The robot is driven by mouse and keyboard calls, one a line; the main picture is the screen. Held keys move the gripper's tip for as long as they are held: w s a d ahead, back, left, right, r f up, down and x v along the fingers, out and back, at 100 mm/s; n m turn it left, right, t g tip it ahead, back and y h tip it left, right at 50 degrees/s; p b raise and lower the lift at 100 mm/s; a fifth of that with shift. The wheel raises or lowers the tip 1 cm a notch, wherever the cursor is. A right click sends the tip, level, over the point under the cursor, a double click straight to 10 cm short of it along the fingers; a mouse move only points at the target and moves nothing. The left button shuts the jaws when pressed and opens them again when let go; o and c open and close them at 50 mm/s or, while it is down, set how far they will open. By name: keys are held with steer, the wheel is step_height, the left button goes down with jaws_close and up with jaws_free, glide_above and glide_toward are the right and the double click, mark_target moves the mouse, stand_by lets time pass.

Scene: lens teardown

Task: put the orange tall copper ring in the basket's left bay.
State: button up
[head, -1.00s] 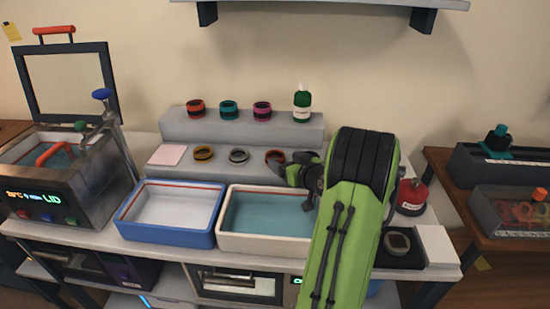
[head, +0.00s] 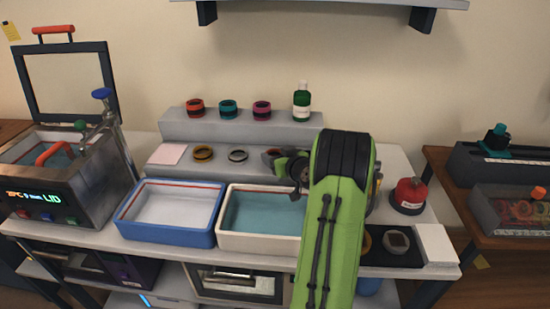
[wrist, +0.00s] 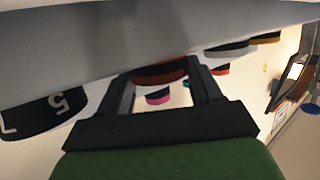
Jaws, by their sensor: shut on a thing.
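My gripper (head: 286,165) is at the right end of the lower grey step and is shut on a copper-coloured ring. The ring (head: 270,153) shows partly behind the gripper in the head view. In the wrist view the reddish-brown ring with a black band (wrist: 160,73) sits between the two dark fingers (wrist: 163,88). I cannot tell whether it still touches the step. An open steel bath (head: 75,185) stands at the far left, with a red handle (head: 55,152) inside. The basket's bays cannot be made out.
A gold ring (head: 203,152) and a silver ring (head: 238,155) share the lower step. Orange, teal and magenta rings and a green bottle (head: 301,102) stand on the upper step. Blue (head: 165,237) and cream (head: 255,242) trays lie in front. A tap (head: 108,125) rises beside the bath.

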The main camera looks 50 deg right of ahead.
step_height(320, 180, up, 10)
steer(key=p, duration=0.2)
steer(key=shift+p, duration=0.4)
